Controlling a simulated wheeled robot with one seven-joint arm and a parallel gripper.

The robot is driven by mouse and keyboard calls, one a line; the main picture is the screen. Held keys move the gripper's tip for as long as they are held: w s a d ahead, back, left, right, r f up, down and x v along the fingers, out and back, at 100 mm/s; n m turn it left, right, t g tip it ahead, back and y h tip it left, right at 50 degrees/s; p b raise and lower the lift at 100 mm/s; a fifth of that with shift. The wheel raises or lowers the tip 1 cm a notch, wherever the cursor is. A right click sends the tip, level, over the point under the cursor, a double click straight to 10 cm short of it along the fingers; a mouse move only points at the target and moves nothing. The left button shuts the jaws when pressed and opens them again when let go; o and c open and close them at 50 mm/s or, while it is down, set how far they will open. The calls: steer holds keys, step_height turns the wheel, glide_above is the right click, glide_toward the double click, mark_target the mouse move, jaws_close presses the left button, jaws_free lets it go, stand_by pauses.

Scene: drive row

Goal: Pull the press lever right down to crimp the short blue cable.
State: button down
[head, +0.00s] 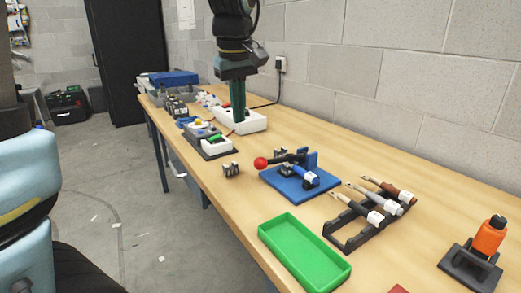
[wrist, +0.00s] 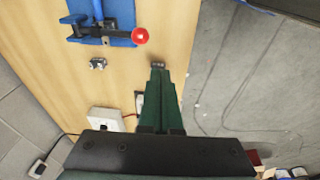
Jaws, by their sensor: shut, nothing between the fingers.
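The press (head: 290,190) has a blue base on the bench, with a black lever (head: 285,158) ending in a red ball knob (head: 260,163). The lever lies roughly level across the press in the head view. The short blue cable (head: 308,176), with a white label, rests on the press. My gripper (head: 238,118) points down, shut and empty, over the bench beyond the press. In the wrist view the knob (wrist: 140,36) is above and slightly left of my fingertips (wrist: 158,68), clearly apart from them.
A small metal block (head: 231,170) sits beside the press. A green tray (head: 305,255) and a black rack (head: 350,228) with several cables stand nearer. An orange tool (head: 489,238) stands at right. The wall borders the bench.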

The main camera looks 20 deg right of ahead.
glide_toward(260, 159)
steer(key=shift+n, duration=0.3)
steer(key=f, duration=0.2)
steer(key=f+p, duration=0.1)
steer(key=f, duration=0.1)
steer(key=w+f, duration=0.1)
steer(key=f, duration=0.1)
steer(key=shift+w+d+f+p, duration=0.1)
steer(key=shift+d+f+p, duration=0.2)
steer(key=shift+f+p, duration=0.1)
